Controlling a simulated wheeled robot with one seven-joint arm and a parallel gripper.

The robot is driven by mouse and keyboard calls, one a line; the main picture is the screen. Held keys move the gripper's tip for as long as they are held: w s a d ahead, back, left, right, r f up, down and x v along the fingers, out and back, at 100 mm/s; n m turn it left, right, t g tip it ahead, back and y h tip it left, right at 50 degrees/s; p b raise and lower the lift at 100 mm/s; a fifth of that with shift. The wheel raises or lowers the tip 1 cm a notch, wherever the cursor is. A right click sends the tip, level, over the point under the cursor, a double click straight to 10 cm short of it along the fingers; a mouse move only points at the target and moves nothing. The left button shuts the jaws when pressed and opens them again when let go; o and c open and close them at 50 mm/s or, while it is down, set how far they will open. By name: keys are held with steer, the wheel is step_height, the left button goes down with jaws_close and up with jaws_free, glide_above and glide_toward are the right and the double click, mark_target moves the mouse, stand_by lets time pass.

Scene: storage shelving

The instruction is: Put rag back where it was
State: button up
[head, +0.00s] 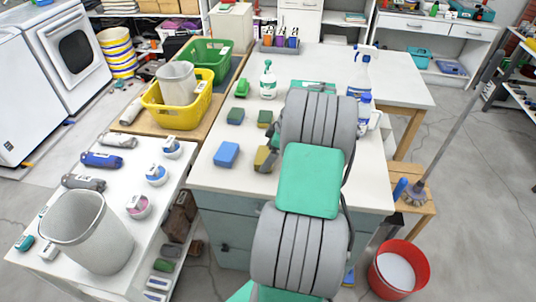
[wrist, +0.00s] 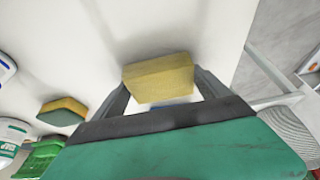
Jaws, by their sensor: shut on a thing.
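My gripper (wrist: 160,88) is shut on a yellow sponge-like block (wrist: 158,76), with one dark finger at each end of it. A strip of blue shows just below the block between the fingers. In the head view the yellow block (head: 264,159) is at the front of the white worktop, partly hidden by my gripper. I cannot tell whether it touches the worktop. No thing in view is plainly a cloth rag, and I cannot tell whether this block is the one meant.
On the white worktop (head: 215,178), a blue sponge (head: 226,154) lies left of my gripper, with smaller sponges (head: 235,116) behind. A pump bottle (head: 268,80) and a spray bottle (head: 361,72) stand farther back. A yellow basket (head: 178,115) is at left, a red bucket (head: 397,268) at lower right.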

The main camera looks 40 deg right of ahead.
steer(key=o, duration=1.1)
steer(key=shift+f, duration=0.1)
steer(key=shift+o, duration=0.2)
steer(key=v, duration=1.2)
steer(key=w+a+r+m+h, duration=0.1)
steer(key=w+a+r+m, duration=0.1)
steer(key=a, duration=0.9)
steer(key=w+a+r+m, duration=0.1)
steer(key=w+a+r, duration=0.1)
steer(key=a, duration=0.9)
steer(key=s+a+f+m+h, duration=0.1)
steer(key=s+a+f+m, duration=0.2)
steer(key=s+a, duration=0.7)
steer(key=a+m, duration=0.1)
steer(key=a, duration=0.1)
steer(key=shift+s+a+h, duration=0.15)
steer(key=shift+a+h, duration=0.2)
steer(key=shift+h, duration=0.05)
